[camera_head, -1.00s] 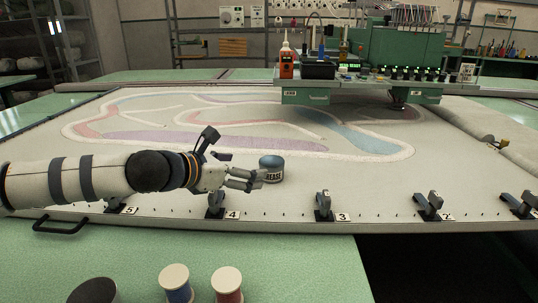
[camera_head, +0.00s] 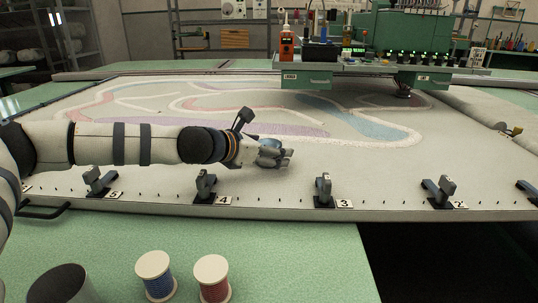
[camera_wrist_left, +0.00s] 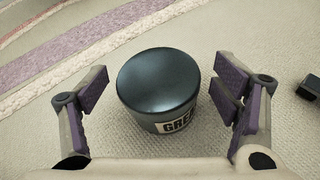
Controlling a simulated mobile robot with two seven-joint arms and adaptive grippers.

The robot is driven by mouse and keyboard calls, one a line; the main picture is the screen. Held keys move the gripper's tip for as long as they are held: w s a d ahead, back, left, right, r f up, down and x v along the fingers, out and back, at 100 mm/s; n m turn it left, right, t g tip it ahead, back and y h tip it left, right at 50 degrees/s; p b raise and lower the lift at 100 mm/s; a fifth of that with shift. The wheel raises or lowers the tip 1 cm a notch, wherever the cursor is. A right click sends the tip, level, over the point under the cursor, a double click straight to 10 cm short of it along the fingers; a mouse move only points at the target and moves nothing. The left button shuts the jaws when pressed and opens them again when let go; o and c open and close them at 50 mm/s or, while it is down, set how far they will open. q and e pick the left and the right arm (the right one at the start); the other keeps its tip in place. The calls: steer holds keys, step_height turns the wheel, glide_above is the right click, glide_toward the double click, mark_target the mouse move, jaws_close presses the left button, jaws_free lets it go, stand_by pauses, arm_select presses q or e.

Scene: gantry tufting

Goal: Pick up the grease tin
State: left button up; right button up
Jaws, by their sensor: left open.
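The grease tin (camera_wrist_left: 158,85) is a round tin with a dark blue-grey lid and a pale label reading "GRE". It stands upright on the pale carpet backing. In the left wrist view it sits between the two open fingers of my left gripper (camera_wrist_left: 160,105), with gaps on both sides. In the head view the tin (camera_head: 269,144) is mostly hidden behind the fingers of my left gripper (camera_head: 272,158), and only its top shows. My right gripper is in neither view.
Numbered clamps line the front edge of the frame; clamp 4 (camera_head: 205,186) and clamp 3 (camera_head: 324,190) are nearest the gripper. The green tufting machine (camera_head: 405,40) stands at the back right. A blue spool (camera_head: 156,276) and a red spool (camera_head: 212,279) stand on the front table.

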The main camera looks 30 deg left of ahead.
arm_select(q)
steer(key=c, duration=1.4)
steer(key=shift+o, duration=0.2)
